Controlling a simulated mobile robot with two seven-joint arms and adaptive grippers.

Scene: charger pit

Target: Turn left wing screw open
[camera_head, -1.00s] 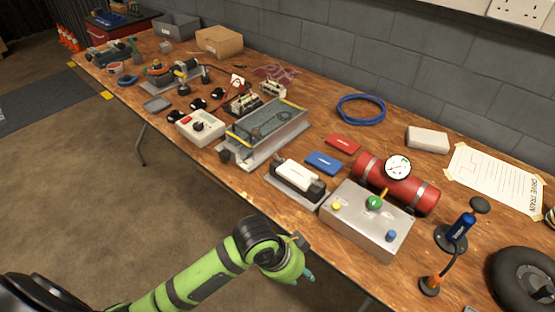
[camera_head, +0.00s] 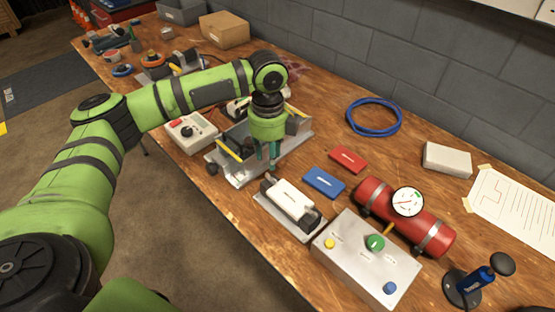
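A metal housing (camera_head: 226,167) with yellow-striped edges sits on the workbench, left of the picture's middle. A small black knob (camera_head: 211,168) shows at its front left corner; I cannot tell if it is the left wing screw, and no wing shape can be made out. My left gripper (camera_head: 268,160) points down over the housing's right part, its teal fingers low over it. Whether the fingertips touch anything, and how far they are apart, is unclear. The gripper and forearm hide much of the housing's back and top. My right gripper is not in view.
A white block in a metal holder (camera_head: 290,199), a blue block (camera_head: 324,182) and a red block (camera_head: 348,159) lie right of the housing. A grey button box (camera_head: 350,262) and red cylinder (camera_head: 433,240) stand further right. A meter (camera_head: 190,132) is close on the left.

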